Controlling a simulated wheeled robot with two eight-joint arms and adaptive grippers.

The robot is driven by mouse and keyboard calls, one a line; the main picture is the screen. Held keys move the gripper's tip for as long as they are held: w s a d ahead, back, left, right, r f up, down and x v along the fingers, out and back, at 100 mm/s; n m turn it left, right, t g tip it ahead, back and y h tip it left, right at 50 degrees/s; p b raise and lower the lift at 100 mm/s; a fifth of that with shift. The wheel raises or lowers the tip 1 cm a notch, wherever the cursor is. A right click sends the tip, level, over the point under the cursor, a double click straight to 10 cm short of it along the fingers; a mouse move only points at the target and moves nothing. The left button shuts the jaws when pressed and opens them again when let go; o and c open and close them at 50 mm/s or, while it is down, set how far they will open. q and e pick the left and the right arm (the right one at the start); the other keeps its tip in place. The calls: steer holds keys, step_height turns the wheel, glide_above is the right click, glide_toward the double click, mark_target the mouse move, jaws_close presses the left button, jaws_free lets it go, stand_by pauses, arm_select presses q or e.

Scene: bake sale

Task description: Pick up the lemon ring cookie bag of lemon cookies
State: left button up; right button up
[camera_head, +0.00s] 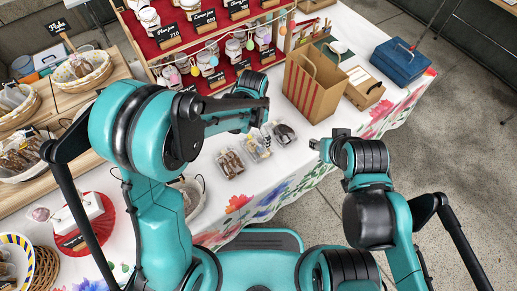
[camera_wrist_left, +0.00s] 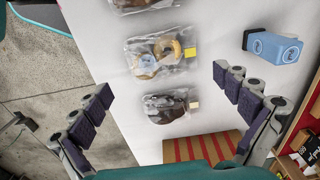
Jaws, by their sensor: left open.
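Three clear bags of cookies lie in a row on the white tablecloth. The middle bag (camera_wrist_left: 160,55) holds pale yellow ring cookies and has a yellow tag; it looks like the lemon ring cookie bag.
A dark cookie bag (camera_wrist_left: 168,106) and a brown cookie bag (camera_head: 231,163) flank the middle one. A blue container (camera_wrist_left: 275,47) stands beside the row. A striped paper bag (camera_head: 313,88) and a red display rack (camera_head: 222,77) stand behind. A blue box (camera_head: 402,61) is at the far right.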

mark_target(258, 147)
arm_select(q)
steer(key=f, duration=0.1)
steer(key=f+b, duration=0.1)
steer(key=f, duration=0.1)
steer(key=shift+d+f, duration=0.15)
steer(key=shift+d, duration=0.2)
steer(key=f+b, duration=0.1)
steer(key=f, duration=0.1)
steer(key=f+b, duration=0.2)
steer(key=f, duration=0.1)
steer(key=shift+s+d+f, duration=0.1)
steer(key=shift+s+f, duration=0.1)
steer(key=shift+f, duration=0.15)
steer(key=shift+r, duration=0.1)
steer(key=c, duration=0.7)
